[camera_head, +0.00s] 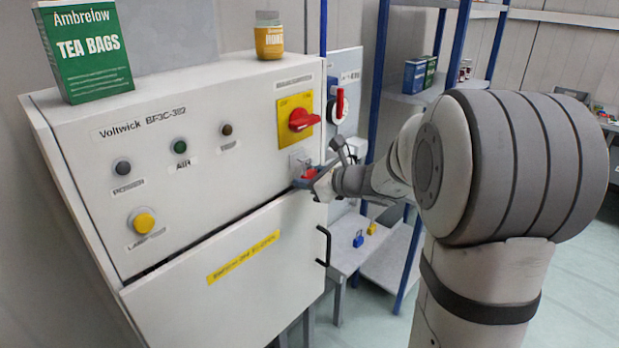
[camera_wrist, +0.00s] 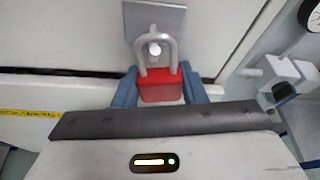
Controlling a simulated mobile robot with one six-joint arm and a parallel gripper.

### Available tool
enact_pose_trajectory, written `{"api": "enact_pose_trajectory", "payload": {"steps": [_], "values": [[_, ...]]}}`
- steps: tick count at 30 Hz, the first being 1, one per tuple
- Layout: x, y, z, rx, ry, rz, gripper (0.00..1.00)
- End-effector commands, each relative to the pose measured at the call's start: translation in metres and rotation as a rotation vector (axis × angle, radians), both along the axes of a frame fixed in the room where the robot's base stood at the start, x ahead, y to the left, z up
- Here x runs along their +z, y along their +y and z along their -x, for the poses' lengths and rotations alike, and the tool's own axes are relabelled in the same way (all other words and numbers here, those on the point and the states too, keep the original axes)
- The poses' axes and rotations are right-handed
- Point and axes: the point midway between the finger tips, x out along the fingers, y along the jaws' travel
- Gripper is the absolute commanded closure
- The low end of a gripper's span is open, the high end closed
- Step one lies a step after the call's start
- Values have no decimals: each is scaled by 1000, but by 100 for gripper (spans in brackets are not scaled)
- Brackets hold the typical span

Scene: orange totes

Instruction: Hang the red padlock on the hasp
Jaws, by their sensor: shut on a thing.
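The red padlock (camera_wrist: 160,87) is between the two blue fingers of my gripper (camera_wrist: 160,92) in the wrist view. Its grey shackle points up and shows in front of the metal hasp plate (camera_wrist: 172,18). A round bright staple or pin end shows inside the shackle loop. I cannot tell whether the shackle is around it or only in front of it. In the head view my gripper (camera_head: 306,180) is shut on the padlock at the cabinet's right front edge, just below the hasp (camera_head: 298,158).
The white cabinet (camera_head: 200,200) has a red rotary switch (camera_head: 303,119) above the hasp and a black door handle (camera_head: 324,246) below. A tea box (camera_head: 86,50) and a jar (camera_head: 269,38) stand on top. Blue (camera_head: 358,240) and yellow (camera_head: 371,229) padlocks sit on a low shelf.

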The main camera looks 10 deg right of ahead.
Motion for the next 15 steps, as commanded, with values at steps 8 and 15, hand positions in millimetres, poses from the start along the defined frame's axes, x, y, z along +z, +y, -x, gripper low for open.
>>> {"api": "enact_pose_trajectory", "payload": {"steps": [8,15], "values": [[0,0,0,1,0,0,52],[0,0,-1,-1,0,0,37]]}}
